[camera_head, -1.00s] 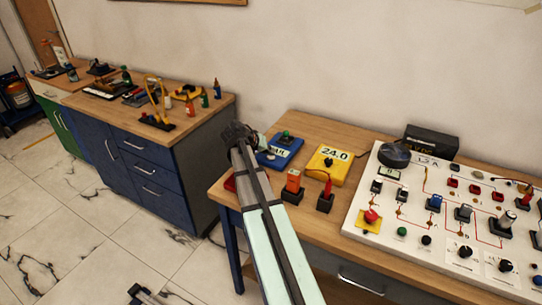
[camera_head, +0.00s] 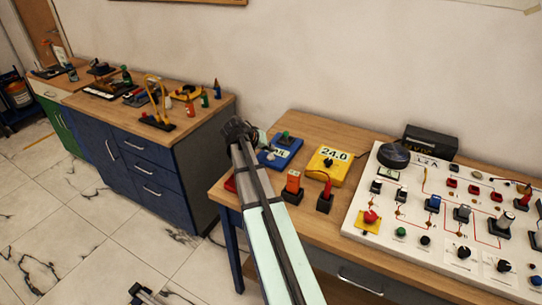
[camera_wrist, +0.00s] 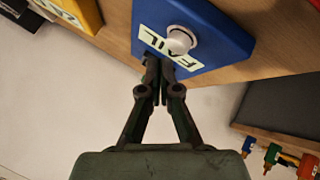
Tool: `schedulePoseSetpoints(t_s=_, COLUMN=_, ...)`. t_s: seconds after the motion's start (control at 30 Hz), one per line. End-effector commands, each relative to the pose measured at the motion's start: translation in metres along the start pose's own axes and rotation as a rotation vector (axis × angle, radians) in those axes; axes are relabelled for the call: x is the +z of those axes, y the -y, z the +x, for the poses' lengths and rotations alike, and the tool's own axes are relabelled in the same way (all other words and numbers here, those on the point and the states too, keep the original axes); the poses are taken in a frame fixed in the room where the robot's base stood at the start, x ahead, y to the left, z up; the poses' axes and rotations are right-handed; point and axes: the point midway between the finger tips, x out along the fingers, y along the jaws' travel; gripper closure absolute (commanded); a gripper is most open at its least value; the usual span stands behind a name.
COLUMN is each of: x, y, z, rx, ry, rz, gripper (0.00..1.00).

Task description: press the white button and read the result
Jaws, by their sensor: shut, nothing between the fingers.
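The blue box (camera_head: 291,145) stands at the left end of the wooden bench. Its label reads FAIL in the wrist view (camera_wrist: 165,48); in the head view my arm's end covers part of it. The round white button (camera_wrist: 180,40) sits on the box's face, beside the label. My gripper (camera_wrist: 160,66) is shut and empty. Its fingertips overlap the label's edge in the wrist view, close to the button but not covering it. I cannot tell whether they touch the box. In the head view the gripper (camera_head: 240,131) is at the box's left.
A yellow box (camera_head: 328,166) reading 24.0 stands right of the blue one. Orange and red items on dark bases (camera_head: 293,182) are in front. A white panel (camera_head: 375,238) with knobs and switches fills the right. A blue cabinet (camera_head: 150,170) stands left, across a gap.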

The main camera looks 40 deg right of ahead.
Motion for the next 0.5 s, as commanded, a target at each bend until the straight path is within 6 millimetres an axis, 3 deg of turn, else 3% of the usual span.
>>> schedulePoseSetpoints(t_s=0.5, x=-0.021, y=-0.021, z=-0.028, rx=0.0, ry=-0.001, rz=0.0, gripper=1.0)
